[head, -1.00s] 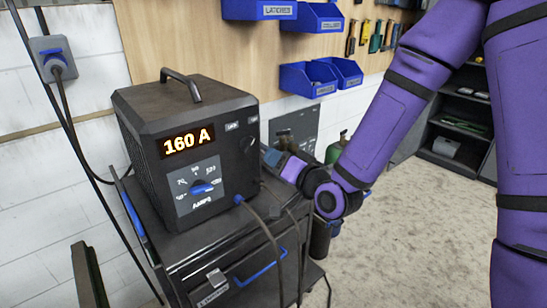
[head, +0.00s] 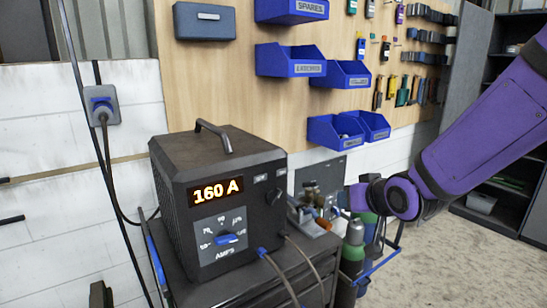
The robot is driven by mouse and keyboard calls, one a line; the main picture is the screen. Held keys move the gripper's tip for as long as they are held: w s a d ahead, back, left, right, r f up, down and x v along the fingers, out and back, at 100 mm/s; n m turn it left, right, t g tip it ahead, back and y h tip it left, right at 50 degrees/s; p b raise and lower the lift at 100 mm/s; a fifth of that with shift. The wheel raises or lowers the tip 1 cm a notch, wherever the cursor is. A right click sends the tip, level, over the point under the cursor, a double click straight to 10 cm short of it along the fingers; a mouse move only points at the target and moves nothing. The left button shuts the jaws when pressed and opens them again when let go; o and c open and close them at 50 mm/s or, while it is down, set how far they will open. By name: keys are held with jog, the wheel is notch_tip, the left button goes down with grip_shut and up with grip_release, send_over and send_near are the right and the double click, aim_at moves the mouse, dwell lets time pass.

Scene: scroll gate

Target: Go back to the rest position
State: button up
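My purple arm comes in from the right edge of the head view. Its end, my gripper (head: 358,197), is beside the black welding machine, to its right and apart from it. The fingers are small and partly hidden, so I cannot see whether they are open or shut. The welding machine (head: 255,210) stands upright on a dark cart (head: 190,290).
Blue bins (head: 290,62) and hanging tools (head: 405,90) are on the wooden wall panel. A plugged socket (head: 101,104) is at left. Gas cylinders (head: 353,250) stand right of the cart. Dark shelves (head: 510,200) are at far right. Pale floor (head: 450,265) lies open at lower right.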

jog(key=s+d+r+g+h, duration=0.1)
jog(key=s+d+r+g, duration=0.1)
jog(key=s, duration=0.6)
jog(key=s+d+r+m+g+h, duration=0.1)
jog(key=s+d+r+g, duration=0.1)
jog(key=s+d+r, duration=0.3)
jog(key=s+d+r+g+h, duration=0.1)
jog(key=s+d+r, duration=0.2)
jog(key=s, duration=0.7)
jog(key=d, duration=0.2)
jog(key=shift+s+d+r+m+g+h, duration=0.3)
jog(key=shift+s+d+g, duration=0.1)
